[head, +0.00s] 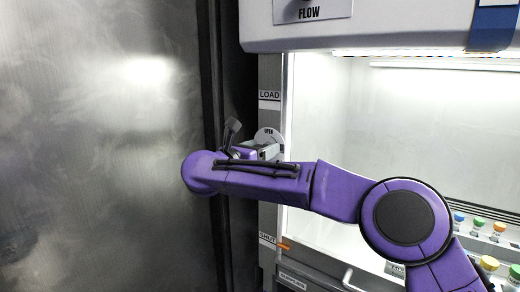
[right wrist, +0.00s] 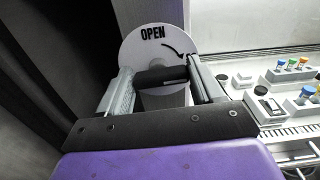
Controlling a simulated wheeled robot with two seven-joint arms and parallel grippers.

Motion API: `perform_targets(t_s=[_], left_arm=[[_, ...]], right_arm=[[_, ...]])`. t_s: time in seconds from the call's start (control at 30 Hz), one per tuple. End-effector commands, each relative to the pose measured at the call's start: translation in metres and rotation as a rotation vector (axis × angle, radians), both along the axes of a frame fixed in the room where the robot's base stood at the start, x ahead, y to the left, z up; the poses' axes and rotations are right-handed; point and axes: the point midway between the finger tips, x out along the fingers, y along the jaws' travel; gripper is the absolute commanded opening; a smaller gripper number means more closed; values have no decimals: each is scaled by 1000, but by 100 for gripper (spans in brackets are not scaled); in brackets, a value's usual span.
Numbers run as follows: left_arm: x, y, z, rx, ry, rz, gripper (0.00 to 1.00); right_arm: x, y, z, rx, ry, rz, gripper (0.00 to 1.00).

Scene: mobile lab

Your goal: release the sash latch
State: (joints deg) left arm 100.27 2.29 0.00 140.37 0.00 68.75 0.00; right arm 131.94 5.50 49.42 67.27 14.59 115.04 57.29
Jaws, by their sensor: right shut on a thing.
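The sash latch shows in the right wrist view as a round pale dial (right wrist: 150,48) marked OPEN with a curved arrow, and a dark handle (right wrist: 162,76) across it. In the head view the dial (head: 268,135) stands on the grey post at the left of the hood opening, partly hidden by my arm. My right gripper (right wrist: 160,82) is at the latch, its two fingers on either side of the handle and shut on it. The same gripper shows in the head view (head: 262,151). My left gripper is not in view.
The post carries a LOAD label (head: 269,96) above the dial and a SHUT label (head: 267,239) below, with an orange marker (head: 283,246) beside it. Inside the hood at right are vials with coloured caps (head: 478,222). A metal wall (head: 90,150) fills the left.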

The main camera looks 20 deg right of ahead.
Motion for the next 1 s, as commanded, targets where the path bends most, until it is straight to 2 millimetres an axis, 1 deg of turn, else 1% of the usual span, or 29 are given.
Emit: perform_targets(t_s=[0.17,0.47,0.77,1.0], left_arm=[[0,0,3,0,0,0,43],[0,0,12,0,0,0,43],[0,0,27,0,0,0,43],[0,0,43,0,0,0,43]], right_arm=[[0,1,1,-64,80,0,35],[2,2,3,-230,292,0,35],[3,3,3,-405,520,0,35],[4,4,4,-545,699,0,35]])
